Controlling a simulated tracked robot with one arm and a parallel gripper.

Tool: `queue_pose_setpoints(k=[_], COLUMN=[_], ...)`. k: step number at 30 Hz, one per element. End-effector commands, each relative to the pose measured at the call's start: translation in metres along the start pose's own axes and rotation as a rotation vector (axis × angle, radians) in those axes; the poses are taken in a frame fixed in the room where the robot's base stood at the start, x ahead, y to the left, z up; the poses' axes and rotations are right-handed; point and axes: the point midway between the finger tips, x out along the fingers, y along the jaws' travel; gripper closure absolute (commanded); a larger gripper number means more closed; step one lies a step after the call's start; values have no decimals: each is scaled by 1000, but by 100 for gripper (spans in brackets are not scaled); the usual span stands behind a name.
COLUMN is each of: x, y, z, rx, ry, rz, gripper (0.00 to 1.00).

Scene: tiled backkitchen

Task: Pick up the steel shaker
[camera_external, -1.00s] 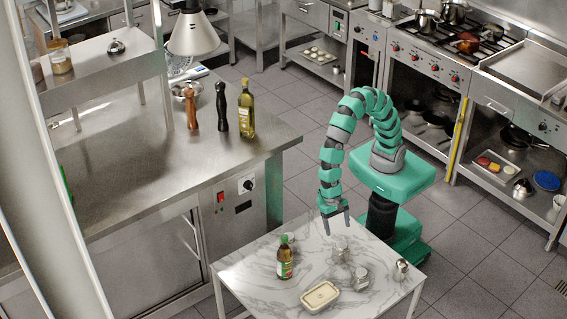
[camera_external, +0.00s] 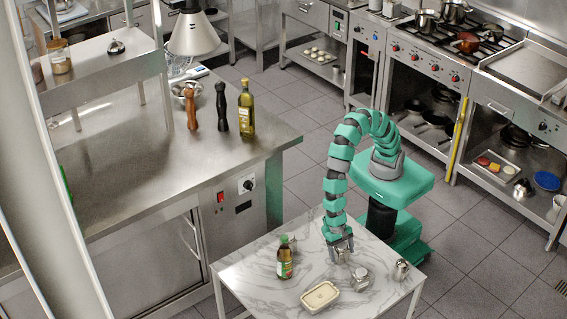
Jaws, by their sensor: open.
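Several small shiny metal items stand on the white marble-topped table (camera_external: 240,277). One (camera_external: 342,257) is directly at my gripper (camera_external: 340,246), mostly hidden by the fingers. A second squat one (camera_external: 360,279) stands just to its right and nearer the camera. A taller steel one (camera_external: 401,270) stands near the table's right edge. I cannot tell from this size which is the steel shaker. My gripper points down, open, with its fingertips low at the first item. Whether the fingers touch it is not clear.
A green bottle with a label (camera_external: 285,262) stands left of my gripper, with a small item partly hidden behind it. A cream rectangular dish (camera_external: 320,296) lies at the front. The table's left part is clear. A steel counter (camera_external: 130,140) stands to the left.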

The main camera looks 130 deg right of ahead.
Motion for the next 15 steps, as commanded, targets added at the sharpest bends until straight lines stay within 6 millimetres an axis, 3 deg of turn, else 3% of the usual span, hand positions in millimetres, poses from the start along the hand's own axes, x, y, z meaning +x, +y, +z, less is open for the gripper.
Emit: queue_pose_setpoints(k=[8,14,15], x=[6,5,6], y=[-1,-1,-1], z=[0,0,0], rx=[-1,0,0], ry=[0,0,0], rz=[-3,-3,-3], gripper=[22,74,74])
